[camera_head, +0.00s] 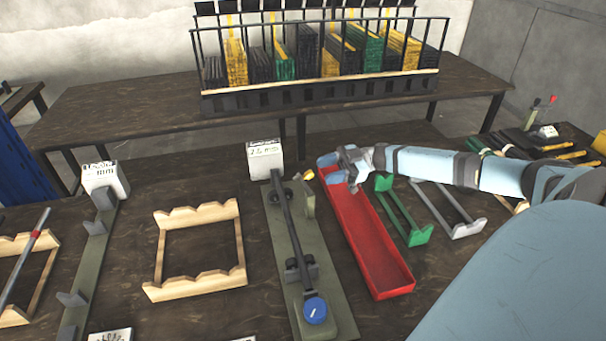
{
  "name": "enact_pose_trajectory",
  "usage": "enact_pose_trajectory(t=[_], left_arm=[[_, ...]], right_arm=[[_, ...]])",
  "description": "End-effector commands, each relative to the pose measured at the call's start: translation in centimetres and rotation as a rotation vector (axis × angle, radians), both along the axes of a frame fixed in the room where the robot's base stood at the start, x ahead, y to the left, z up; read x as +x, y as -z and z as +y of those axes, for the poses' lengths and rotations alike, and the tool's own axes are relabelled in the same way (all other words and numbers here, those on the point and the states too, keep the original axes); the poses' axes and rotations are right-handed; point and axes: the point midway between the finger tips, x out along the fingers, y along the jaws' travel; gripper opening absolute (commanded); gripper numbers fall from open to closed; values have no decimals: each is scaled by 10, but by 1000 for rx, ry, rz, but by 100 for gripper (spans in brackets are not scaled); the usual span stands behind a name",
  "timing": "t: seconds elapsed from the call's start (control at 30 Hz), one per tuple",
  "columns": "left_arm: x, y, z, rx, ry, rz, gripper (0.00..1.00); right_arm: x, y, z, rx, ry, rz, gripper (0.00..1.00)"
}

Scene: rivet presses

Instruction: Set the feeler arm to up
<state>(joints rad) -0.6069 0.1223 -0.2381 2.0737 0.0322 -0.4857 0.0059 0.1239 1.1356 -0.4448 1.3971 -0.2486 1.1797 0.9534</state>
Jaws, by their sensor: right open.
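A green-grey gauge fixture (334,309) lies on the near table, with a white display box (265,158) at its far end. A long dark bar (291,235) runs along it, with a round blue piece (315,309) at the near end. A small olive upright piece (308,203) stands at its far right side. I cannot tell for certain which part is the feeler arm. My right gripper (338,170) is open above the far end of the red tray, right of the fixture's far end and apart from it. My left gripper is out of view.
The red tray (368,235) lies right of the fixture, with green (410,228) and grey (460,222) cradles beyond. A wooden cradle (195,284) and a second gauge (88,255) stand left. A rack (320,92) of coloured pieces stands on the back table.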

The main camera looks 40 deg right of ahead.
Motion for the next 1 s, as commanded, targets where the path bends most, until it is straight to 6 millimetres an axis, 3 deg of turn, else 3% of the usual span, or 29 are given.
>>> enact_pose_trajectory(t=[0.1,0.33,0.77,1.0], left_arm=[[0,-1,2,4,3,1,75],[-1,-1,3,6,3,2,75],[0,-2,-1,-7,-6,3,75],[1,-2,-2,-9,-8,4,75]], right_arm=[[10,-1,25,4,-2,-4,48],[24,-1,56,1,0,-3,48],[28,-1,67,1,1,0,48],[28,0,66,1,0,0,0]])
